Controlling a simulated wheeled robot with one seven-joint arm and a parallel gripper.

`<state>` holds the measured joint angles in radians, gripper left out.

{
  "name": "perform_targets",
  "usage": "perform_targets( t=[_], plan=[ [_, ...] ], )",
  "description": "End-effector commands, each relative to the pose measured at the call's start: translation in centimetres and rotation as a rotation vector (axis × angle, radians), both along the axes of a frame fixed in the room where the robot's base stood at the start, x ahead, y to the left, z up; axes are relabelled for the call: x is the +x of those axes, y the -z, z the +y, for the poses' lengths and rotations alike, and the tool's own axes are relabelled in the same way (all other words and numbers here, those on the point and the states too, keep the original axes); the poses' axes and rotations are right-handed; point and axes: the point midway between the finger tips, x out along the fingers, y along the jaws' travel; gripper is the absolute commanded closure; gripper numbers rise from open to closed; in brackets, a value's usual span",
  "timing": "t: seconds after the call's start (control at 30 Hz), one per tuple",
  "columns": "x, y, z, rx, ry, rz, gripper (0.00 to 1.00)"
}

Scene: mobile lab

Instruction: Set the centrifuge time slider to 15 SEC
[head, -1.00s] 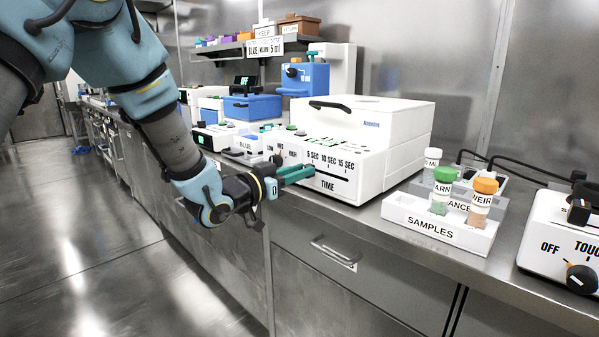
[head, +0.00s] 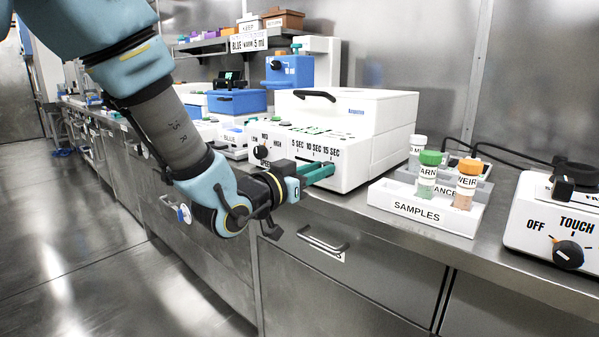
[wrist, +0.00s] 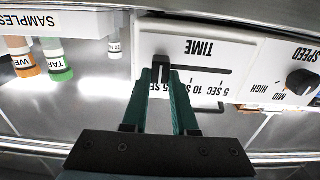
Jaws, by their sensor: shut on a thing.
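The white centrifuge (head: 352,140) stands on the bench, its front marked 5 SEC, 10 SEC and 15 SEC above TIME. The wrist view shows this front panel (wrist: 205,42) upside down. The dark time slider knob (wrist: 160,66) is at the left end of its slot there, by the 15 SEC mark, which the fingers partly cover. My gripper (head: 326,169) has its green fingers at the slot below 15 SEC, hiding the knob in the head view. In the wrist view my gripper (wrist: 160,76) is shut on the knob, one finger on each side.
A speed knob (head: 261,152) is left of the time scale. A white SAMPLES rack (head: 395,200) with capped vials stands right of the centrifuge. A device with a TOUCH dial (head: 568,254) is farther right. A drawer handle (head: 322,240) sits below the bench edge.

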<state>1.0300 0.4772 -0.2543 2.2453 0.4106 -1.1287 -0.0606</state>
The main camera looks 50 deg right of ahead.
Motion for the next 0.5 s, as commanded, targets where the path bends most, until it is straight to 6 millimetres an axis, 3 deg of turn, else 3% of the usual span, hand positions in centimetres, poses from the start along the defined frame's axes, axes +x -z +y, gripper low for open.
perform_targets(
  t=[0.33, 0.37, 0.5],
  plan=[
    [-0.66, -0.01, 0.06, 0.001, 0.005, 0.0, 1.0],
    [-0.68, -0.01, 0.06, 0.001, 0.006, 0.0, 0.7],
    [-0.64, -0.01, 0.06, 0.001, 0.005, 0.0, 0.54]
  ],
)
